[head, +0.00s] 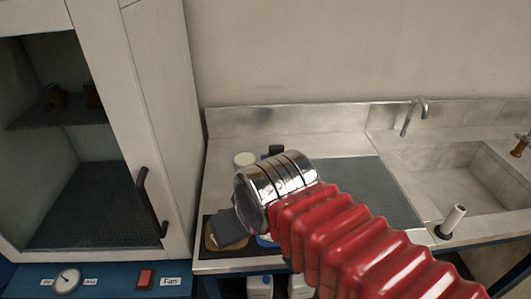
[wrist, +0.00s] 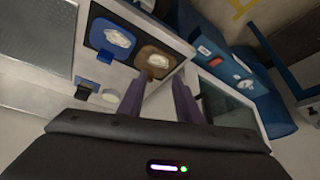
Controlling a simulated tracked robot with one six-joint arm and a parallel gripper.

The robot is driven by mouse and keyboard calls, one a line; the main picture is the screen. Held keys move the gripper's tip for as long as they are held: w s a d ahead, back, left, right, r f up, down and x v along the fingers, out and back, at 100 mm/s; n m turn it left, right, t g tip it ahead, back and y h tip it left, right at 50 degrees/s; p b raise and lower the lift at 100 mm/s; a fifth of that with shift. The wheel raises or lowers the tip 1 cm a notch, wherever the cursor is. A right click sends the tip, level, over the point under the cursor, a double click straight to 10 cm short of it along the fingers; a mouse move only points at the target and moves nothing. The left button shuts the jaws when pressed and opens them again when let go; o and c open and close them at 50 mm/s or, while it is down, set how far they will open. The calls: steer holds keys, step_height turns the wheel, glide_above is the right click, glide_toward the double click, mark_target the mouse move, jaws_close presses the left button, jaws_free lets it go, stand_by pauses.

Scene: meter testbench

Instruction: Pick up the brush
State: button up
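I cannot tell for certain which thing is the brush. A small black and blue item (head: 276,149) stands at the back of the steel counter, partly behind my arm; it also shows at the left in the wrist view (wrist: 86,90). A white upright cylinder with a dark base (head: 453,221) stands by the sink's front edge. My gripper (wrist: 157,88) is open, its two dark fingers apart with nothing seen held between them. In the head view it is largely hidden by my red arm, above the counter's front left.
A brown dish (wrist: 156,60) and a blue dish (wrist: 104,50), each with whitish contents, sit on a black mat below my gripper. A white-lidded jar (head: 245,158) stands behind. A fume cupboard (head: 160,120) rises at left; a sink (head: 460,175) with tap lies right.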

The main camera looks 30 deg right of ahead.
steer(key=o, duration=0.3)
steer(key=shift+w+d+r, duration=0.1)
steer(key=shift+w+r, duration=0.05)
steer(key=o, duration=0.6)
steer(key=shift+m+h, duration=0.3)
steer(key=shift+m, duration=0.3)
steer(key=w+d+r, duration=0.1)
steer(key=w, duration=0.1)
steer(key=w+d+r, duration=0.1)
steer(key=w, duration=0.1)
steer(key=w+d+r, duration=0.1)
steer(key=w, duration=0.2)
steer(key=shift+d, duration=0.15)
steer(key=m+g+h, duration=0.1)
steer(key=m+g, duration=0.1)
steer(key=m, duration=0.2)
glide_above(277, 146)
steer(key=s+a, duration=0.2)
steer(key=s, duration=0.3)
steer(key=x, duration=0.3)
steer(key=shift+s+a+f, duration=0.2)
steer(key=shift+f, duration=0.2)
steer(key=shift+x, duration=4.3)
steer(key=shift+w, duration=0.15)
